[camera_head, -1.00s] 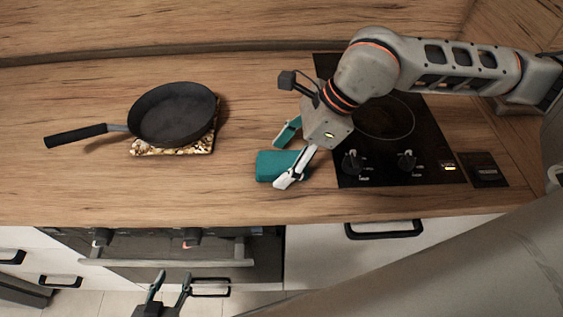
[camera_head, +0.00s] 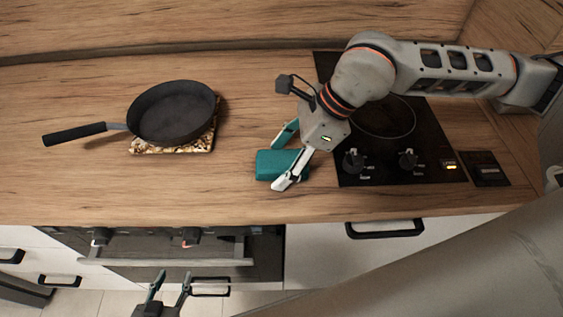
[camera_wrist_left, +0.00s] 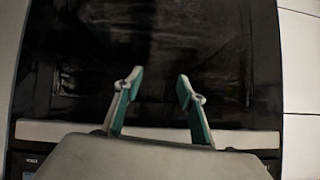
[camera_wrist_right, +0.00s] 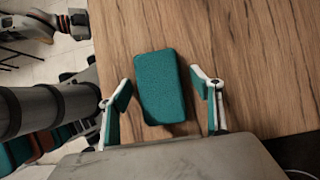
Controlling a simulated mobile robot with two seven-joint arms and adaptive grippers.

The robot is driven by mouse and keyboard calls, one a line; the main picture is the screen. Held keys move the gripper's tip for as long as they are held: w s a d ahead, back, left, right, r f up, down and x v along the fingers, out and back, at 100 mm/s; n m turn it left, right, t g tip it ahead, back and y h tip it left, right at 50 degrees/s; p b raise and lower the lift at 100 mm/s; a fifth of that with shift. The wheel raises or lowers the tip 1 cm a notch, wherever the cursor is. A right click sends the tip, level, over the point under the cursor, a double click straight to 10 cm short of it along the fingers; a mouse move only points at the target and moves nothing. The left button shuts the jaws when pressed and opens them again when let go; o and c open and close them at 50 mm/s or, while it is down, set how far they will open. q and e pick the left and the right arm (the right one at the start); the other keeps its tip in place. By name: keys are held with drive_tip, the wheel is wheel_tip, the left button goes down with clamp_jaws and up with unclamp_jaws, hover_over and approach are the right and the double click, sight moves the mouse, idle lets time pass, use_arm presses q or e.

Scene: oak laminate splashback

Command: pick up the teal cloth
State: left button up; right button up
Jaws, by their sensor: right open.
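The teal cloth (camera_head: 278,164) is a small folded block lying on the wooden counter, left of the hob. My right gripper (camera_head: 283,158) is open at the cloth, its fingers on either side in the head view. In the right wrist view the cloth (camera_wrist_right: 160,86) lies ahead and between the open fingers (camera_wrist_right: 164,97), with a gap on the right; I cannot tell if the left finger touches it. My left gripper (camera_head: 169,284) is open and empty, low in front of the oven; it also shows in the left wrist view (camera_wrist_left: 159,80).
A black frying pan (camera_head: 172,112) stands on a patterned trivet (camera_head: 174,148) at the left, its handle pointing left. The black hob (camera_head: 395,135) with knobs lies right of the cloth. The counter (camera_head: 120,190) between pan and cloth is clear.

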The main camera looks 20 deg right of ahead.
sight(282, 159)
drive_tip(key=shift+f, duration=0.1)
idle(0.4)
drive_tip(key=shift+f, duration=0.1)
drive_tip(key=c, duration=1.3)
drive_tip(key=shift+r+p, duration=0.3)
drive_tip(key=shift+r, duration=0.25)
wheel_tip(282, 159, up, 20)
drive_tip(key=shift+f, duration=0.2)
